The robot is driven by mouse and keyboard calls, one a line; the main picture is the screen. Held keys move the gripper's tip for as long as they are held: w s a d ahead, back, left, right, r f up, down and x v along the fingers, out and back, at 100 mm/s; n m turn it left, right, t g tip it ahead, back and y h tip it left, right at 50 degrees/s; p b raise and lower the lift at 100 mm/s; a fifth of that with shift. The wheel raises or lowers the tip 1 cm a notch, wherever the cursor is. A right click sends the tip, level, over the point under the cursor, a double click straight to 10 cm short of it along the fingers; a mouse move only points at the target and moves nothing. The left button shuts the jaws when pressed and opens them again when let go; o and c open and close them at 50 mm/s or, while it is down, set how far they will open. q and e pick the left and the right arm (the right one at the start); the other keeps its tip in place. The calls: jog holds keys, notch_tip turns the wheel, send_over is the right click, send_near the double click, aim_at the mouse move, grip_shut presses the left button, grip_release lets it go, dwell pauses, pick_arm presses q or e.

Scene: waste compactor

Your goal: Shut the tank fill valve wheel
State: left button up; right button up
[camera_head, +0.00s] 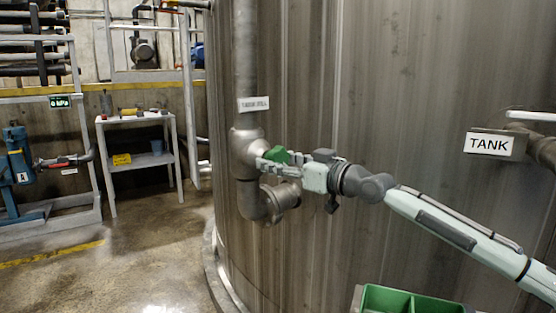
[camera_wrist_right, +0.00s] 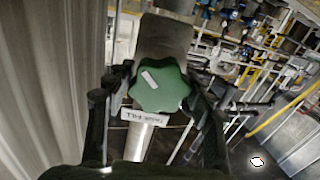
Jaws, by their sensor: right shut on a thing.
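The tank fill valve wheel (camera_wrist_right: 163,88) is a green lobed knob with a pale mark on its face. In the head view the green wheel (camera_head: 278,155) sits on the grey valve body of the vertical pipe (camera_head: 246,70), partly hidden by my gripper. My right gripper (camera_head: 272,160) reaches it from the right and is shut on the wheel. In the wrist view its dark fingers (camera_wrist_right: 160,100) stand on both sides of the wheel. A label plate (camera_head: 253,104) hangs on the pipe above the valve. My left gripper is not in view.
The large tank wall (camera_head: 400,120) stands close behind the arm, with a TANK sign (camera_head: 491,144) at right. A green bin (camera_head: 400,300) is at the bottom. A small table (camera_head: 140,117) and blue equipment (camera_head: 18,160) stand left, with clear floor (camera_head: 140,250) between.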

jog(key=shift+r+m, duration=0.1)
jog(key=shift+m, duration=0.3)
jog(key=m+p, duration=0.1)
jog(key=m, duration=0.1)
jog(key=shift+m+p, duration=0.35)
jog(key=shift+m, duration=0.05)
pick_arm(q)
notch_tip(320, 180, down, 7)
jog(key=p, duration=0.1)
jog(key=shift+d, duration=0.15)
pick_arm(e)
jog(key=shift+m, duration=1)
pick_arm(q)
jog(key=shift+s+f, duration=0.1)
pick_arm(e)
jog(key=o, duration=1.2)
